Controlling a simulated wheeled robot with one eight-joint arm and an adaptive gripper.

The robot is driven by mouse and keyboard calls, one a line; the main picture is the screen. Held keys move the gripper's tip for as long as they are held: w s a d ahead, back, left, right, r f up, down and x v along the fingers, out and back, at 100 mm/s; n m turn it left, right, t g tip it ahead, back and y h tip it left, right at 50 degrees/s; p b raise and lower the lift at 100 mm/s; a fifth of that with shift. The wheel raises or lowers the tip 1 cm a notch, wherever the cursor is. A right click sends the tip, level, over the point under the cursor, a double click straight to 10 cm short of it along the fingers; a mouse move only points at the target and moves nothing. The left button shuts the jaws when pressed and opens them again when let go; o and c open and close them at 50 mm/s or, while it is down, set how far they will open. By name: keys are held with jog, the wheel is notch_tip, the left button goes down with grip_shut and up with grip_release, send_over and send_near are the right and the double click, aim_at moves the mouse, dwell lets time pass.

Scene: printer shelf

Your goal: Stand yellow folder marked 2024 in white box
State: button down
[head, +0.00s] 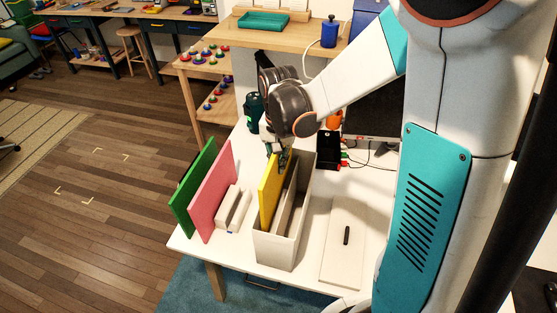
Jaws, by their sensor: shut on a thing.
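The yellow folder (270,193) stands upright at the left side of the white box (276,251). Its lower part meets the box's left side, and its lower edge is hidden, so I cannot tell how deep it sits. No marking is readable on it. My gripper (282,160) is shut on the folder's upper far part, above the far end of the box. The open-topped box stands on the white table, with an empty-looking slot showing right of the folder.
A pink folder (213,190) and a green folder (192,186) stand left on the white table (218,253), beside a low white rack (233,209). A white lid-like panel (340,257) with a dark handle lies right. A black tray (328,151) and monitor stand behind.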

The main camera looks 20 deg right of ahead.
aim_at(279, 189)
jog(key=shift+f+b, duration=5.5)
jog(key=shift+f, duration=1.1)
dwell(0.5)
jog(key=c, duration=1.6)
grip_release()
jog(key=shift+o, duration=0.7)
